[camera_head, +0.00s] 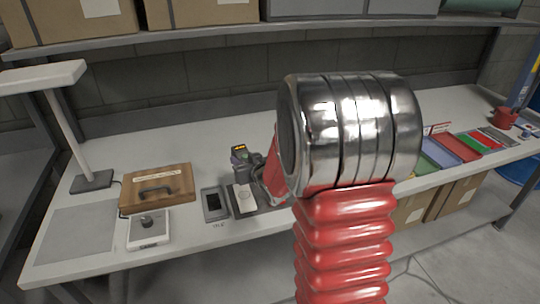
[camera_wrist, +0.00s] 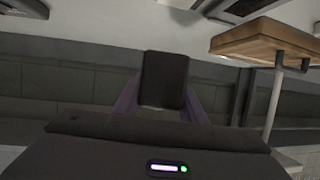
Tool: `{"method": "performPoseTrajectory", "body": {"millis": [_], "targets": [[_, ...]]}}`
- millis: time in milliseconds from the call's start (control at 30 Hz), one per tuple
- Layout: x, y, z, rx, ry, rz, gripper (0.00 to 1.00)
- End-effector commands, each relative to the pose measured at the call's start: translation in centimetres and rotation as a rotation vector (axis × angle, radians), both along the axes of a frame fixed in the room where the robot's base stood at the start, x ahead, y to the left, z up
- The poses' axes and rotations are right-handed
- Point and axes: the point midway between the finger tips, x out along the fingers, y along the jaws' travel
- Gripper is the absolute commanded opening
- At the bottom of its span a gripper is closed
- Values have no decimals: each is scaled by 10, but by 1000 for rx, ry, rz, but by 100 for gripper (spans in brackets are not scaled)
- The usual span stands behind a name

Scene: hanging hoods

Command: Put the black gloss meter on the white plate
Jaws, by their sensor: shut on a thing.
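The black gloss meter (camera_wrist: 165,80) is a dark block between the purple fingers of my gripper (camera_wrist: 162,105) in the wrist view. In the head view my gripper (camera_head: 240,162) is small and partly hidden behind my arm. The meter (camera_head: 239,149) shows there as a dark shape with yellow lit marks, held above the bench. The white plate (camera_head: 244,200) lies on the bench just below and in front of my gripper. It has a dark surround and a small mark. The meter is apart from the plate. I cannot tell the exact height of the gap.
A dark-windowed grey panel (camera_head: 214,204) lies left of the plate. Further left are a wooden box (camera_head: 175,186) with a black handle, a white knobbed device (camera_head: 149,238), a lamp (camera_head: 62,130) and a grey mat (camera_head: 72,233). Coloured trays (camera_head: 452,149) lie right. A shelf (camera_head: 215,31) runs above.

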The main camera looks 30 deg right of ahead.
Motion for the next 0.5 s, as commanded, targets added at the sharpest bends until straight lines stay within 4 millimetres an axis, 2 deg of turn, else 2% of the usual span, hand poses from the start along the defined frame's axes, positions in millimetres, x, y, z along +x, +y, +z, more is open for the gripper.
{"method": "performPoseTrajectory", "body": {"millis": [33,100,300,500], "targets": [[4,19,0,0,-2,18,0],[8,42,-2,1,-2,34,0],[12,104,-7,0,4,79,0],[9,162,-15,-4,19,120,0]]}}
